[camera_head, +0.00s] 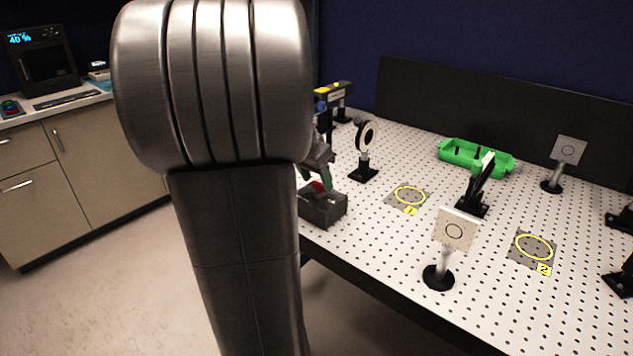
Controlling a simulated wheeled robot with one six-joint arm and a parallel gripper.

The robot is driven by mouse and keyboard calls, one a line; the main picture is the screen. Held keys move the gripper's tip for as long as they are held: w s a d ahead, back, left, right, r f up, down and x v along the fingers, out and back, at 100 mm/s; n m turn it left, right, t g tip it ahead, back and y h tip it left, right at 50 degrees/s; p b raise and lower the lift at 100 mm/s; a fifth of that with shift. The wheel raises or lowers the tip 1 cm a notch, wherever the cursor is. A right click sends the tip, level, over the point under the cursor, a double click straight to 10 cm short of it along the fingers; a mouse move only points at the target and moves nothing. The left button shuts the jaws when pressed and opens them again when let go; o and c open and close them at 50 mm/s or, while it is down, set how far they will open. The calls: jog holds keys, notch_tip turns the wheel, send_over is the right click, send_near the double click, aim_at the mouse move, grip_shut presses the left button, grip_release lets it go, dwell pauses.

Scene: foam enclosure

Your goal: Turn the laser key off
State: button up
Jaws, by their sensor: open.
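A small dark box (322,212) sits at the near left edge of the white perforated table. It looks like the laser key's box. A small red part and a pale spot show on or above its top; the key itself is too small to make out. My gripper (322,184) is just above the box, partly hidden behind my large metal arm link. Its green and dark finger parts reach down toward the box top. The jaws look open, and I cannot tell whether they touch anything.
The perforated table (380,222) holds a round lens mount (365,138), a square target on a post (455,231), another target (568,150), a dark angled mount (480,185) and a green tray (462,156). Yellow rings mark two plates. Cabinets (85,170) stand left, with open floor between.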

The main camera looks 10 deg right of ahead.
jog(key=shift+w+d+f, duration=0.15)
jog(key=shift+d+f, duration=0.1)
jog(key=shift+f, duration=0.4)
jog(key=c, duration=1)
